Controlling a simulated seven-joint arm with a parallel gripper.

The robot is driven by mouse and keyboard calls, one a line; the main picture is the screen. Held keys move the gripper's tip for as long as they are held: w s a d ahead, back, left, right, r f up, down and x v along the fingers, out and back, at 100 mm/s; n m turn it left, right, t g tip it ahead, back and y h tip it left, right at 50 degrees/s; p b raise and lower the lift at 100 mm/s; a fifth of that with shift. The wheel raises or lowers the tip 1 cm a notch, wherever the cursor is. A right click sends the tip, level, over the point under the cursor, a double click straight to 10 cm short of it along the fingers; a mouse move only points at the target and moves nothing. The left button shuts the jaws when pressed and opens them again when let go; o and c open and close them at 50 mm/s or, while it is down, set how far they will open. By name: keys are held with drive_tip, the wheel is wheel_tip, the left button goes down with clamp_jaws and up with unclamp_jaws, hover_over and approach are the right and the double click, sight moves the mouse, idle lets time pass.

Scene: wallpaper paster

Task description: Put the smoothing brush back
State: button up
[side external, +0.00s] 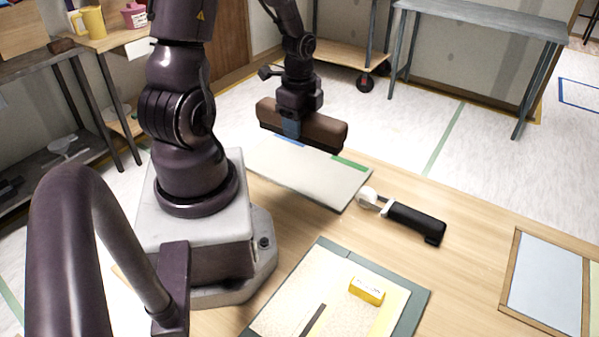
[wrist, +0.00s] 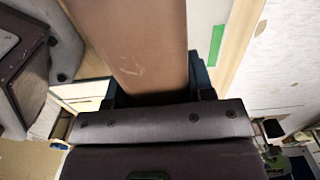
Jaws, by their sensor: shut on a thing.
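The smoothing brush (side external: 325,130) has a long brown wooden back with dark bristles below. My gripper (side external: 291,125) is shut on the middle of its back and holds it level above the far edge of a pale grey board. In the wrist view the brown back of the brush (wrist: 145,45) fills the upper middle, between my fingers. The pale board (side external: 310,178) lies on the table, with a blue strip (side external: 291,141) and a green strip (side external: 349,163) along its far edge. I cannot tell whether the bristles touch the board.
A black-handled seam roller (side external: 405,215) lies right of the board. Nearer is a green-edged mat (side external: 418,300) with a cream sheet and a yellow block (side external: 367,290). A wooden frame (side external: 508,290) lies at the right. The wooden table between them is clear.

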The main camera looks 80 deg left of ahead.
idle(0.3)
drive_tip(key=shift+f, duration=4.8)
drive_tip(key=shift+f, duration=0.1)
drive_tip(key=shift+f, duration=0.1)
drive_tip(key=o, duration=0.9)
drive_tip(key=shift+o, duration=0.2)
